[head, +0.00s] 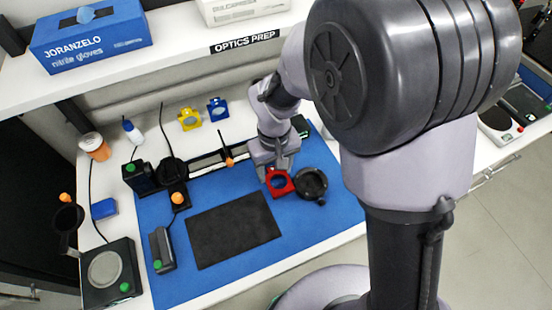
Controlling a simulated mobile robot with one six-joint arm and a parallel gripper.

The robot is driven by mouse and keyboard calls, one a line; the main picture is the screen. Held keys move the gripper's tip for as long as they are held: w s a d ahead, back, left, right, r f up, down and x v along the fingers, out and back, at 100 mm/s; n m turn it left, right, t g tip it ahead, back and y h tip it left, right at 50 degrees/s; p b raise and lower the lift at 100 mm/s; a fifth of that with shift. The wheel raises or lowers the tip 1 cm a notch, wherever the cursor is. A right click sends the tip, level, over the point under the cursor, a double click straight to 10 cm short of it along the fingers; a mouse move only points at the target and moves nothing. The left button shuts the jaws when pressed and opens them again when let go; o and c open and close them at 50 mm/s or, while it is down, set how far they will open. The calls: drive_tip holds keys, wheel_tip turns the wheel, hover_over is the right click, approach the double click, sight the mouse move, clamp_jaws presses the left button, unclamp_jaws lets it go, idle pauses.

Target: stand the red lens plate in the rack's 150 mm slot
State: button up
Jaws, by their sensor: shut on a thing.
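The red lens plate (268,178), a small red piece with a round opening, is at the end of my gripper (274,170), near the right side of the blue mat. My gripper points down and is shut on it. Whether the plate touches the mat cannot be told. A dark rail or rack (205,163) runs across the back of the mat, partly hidden behind my gripper. No slot marks can be read at this size, so the 150 mm slot cannot be made out.
A round black holder (312,184) sits just right of the red plate. A black pad (235,229) lies on the blue mat (215,284). Yellow (189,119) and blue (217,108) lens plates stand behind the rail. An orange-topped post (228,155) rises close to the left of my gripper.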

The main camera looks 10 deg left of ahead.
wheel_tip(320, 180, down, 2)
drive_tip(key=shift+f+b, duration=0.25)
drive_tip(key=shift+b, duration=0.05)
drive_tip(key=o, duration=1.6)
drive_tip(key=shift+c, duration=0.2)
drive_tip(key=shift+r, duration=0.15)
